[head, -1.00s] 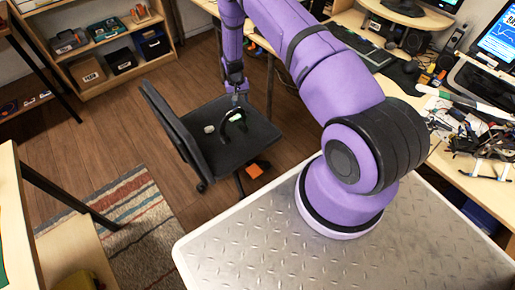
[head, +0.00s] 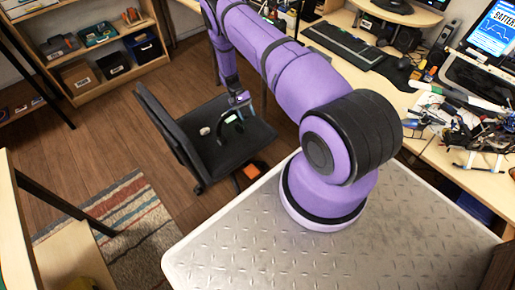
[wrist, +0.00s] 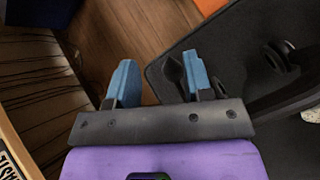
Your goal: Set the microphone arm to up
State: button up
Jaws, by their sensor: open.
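In the wrist view a dark headband part (wrist: 275,58) shows at the right, over the seat. A slim dark pointed piece (wrist: 173,70), perhaps the microphone arm, shows just left of my right finger; I cannot tell its angle. My gripper (wrist: 158,80) is open, its two blue fingers apart, with no object clearly held between them. In the head view my gripper (head: 240,98) is right by the headset's far side.
A small pale object (head: 205,131) lies on the seat left of the headset. The chair's backrest stands to the left. An orange item (head: 251,171) is by the seat's front edge. A cluttered desk (head: 455,185) is at right, shelves (head: 85,72) at back left.

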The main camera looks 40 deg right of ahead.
send_over(259, 148)
jog(key=w+a, duration=0.1)
notch_tip(259, 148, down, 6)
jog(key=shift+s+f+t, duration=0.4)
jog(key=shift+f+t, duration=1.15)
jog(key=shift+f, duration=0.35)
jog(key=shift+s+f+t, duration=0.4)
jog(key=shift+f+t, duration=1.1)
jog(key=shift+f, duration=0.4)
jog(key=shift+s+f+t, duration=0.4)
jog(key=shift+f+t, duration=1.15)
jog(key=shift+f, duration=0.35)
notch_tip(259, 148, up, 10)
jog(key=r, duration=0.1)
jog(key=shift+n, duration=0.3)
notch_tip(259, 148, down, 11)
grip_shut()
